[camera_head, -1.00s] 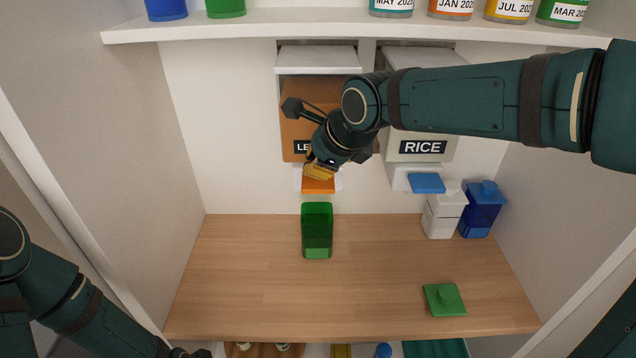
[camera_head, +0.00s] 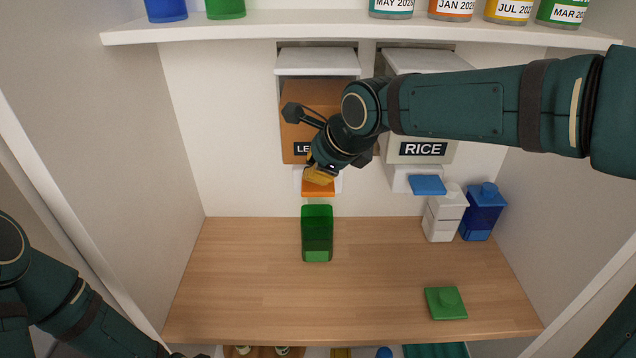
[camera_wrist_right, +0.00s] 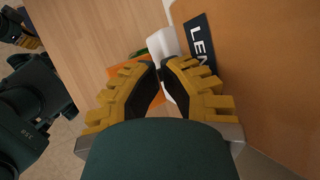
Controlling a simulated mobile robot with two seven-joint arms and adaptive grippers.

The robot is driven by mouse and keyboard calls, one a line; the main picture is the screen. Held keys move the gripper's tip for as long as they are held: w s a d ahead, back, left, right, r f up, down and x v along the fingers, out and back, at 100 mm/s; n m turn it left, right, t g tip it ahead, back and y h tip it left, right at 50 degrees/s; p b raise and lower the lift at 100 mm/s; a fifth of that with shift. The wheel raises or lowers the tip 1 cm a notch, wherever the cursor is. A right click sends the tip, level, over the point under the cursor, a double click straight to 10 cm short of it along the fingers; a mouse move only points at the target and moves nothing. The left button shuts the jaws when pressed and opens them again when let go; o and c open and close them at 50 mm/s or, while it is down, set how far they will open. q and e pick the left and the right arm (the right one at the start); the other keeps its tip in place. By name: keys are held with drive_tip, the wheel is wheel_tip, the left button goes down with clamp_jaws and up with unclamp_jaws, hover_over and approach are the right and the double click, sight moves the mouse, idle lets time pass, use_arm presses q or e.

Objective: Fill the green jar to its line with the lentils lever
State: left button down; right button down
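The green jar (camera_head: 317,235) stands open and upright on the wooden counter, below the lentils dispenser (camera_head: 297,125). Its fill line and fill level are not clear to me. The orange lentils lever (camera_head: 318,190) sticks out just above the jar, with a faint pale patch between them. My right gripper (camera_head: 319,174) has its yellow fingertips at the lever, apparently touching its top. In the right wrist view its fingers (camera_wrist_right: 160,66) are drawn together in front of the lever (camera_wrist_right: 150,98), not around it. My left gripper (camera_wrist_right: 20,38) shows only partly at the right wrist view's corner.
The rice dispenser (camera_head: 425,125) with a blue lever (camera_head: 427,185) is to the right. A white canister (camera_head: 446,213) and a blue jar (camera_head: 483,213) stand at the back right. A green lid (camera_head: 445,303) lies at the front right. The counter's left half is clear.

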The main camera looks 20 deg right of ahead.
drive_tip(key=shift+f+b, duration=0.5)
drive_tip(key=shift+f, duration=0.15)
idle(0.3)
drive_tip(key=shift+r, duration=0.15)
drive_tip(key=shift+r+p, duration=0.95)
drive_tip(key=shift+r, duration=0.3)
drive_tip(key=shift+r+p, duration=1.75)
drive_tip(key=shift+r, duration=0.8)
drive_tip(key=shift+f, duration=0.1)
